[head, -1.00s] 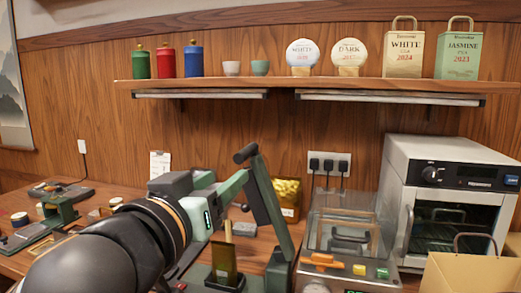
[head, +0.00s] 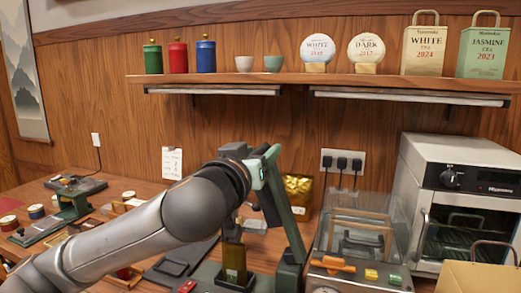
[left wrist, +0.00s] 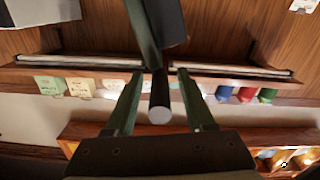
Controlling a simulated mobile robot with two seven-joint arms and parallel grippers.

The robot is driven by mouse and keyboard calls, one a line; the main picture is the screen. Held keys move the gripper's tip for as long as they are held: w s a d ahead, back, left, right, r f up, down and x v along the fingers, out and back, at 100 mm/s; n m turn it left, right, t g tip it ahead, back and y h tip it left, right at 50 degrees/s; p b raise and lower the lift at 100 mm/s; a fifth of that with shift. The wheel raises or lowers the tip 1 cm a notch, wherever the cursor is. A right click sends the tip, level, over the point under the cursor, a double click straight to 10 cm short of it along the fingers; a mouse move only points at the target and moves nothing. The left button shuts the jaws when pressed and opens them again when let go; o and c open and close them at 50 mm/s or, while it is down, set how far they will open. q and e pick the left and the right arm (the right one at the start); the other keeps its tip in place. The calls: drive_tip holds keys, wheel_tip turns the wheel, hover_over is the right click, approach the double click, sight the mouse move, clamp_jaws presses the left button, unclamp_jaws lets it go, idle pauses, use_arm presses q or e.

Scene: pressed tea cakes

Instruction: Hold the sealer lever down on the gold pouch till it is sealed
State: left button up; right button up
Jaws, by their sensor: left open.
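The sealer lever (head: 284,222) is a dark green bar, raised and leaning up to the left. The gold pouch (head: 235,260) stands upright in the sealer's base, left of the lever's foot. My left gripper (head: 265,165) is at the top of the lever and hides most of its handle. In the left wrist view my left gripper (left wrist: 160,75) is open, with its green fingers on either side of the dark round handle (left wrist: 160,112). Whether they touch it I cannot tell. My right gripper is not in view.
A larger gold bag (head: 299,188) stands behind the lever. A clear-lidded machine (head: 352,232) and a white oven (head: 450,175) stand to the right. A shelf (head: 330,82) with tins, cups and tea cakes runs above. Small tools and tins crowd the table's left.

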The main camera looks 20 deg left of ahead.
use_arm(q)
drive_tip(key=shift+w, duration=0.3)
drive_tip(key=shift+c, duration=0.3)
clamp_jaws()
idle(1.0)
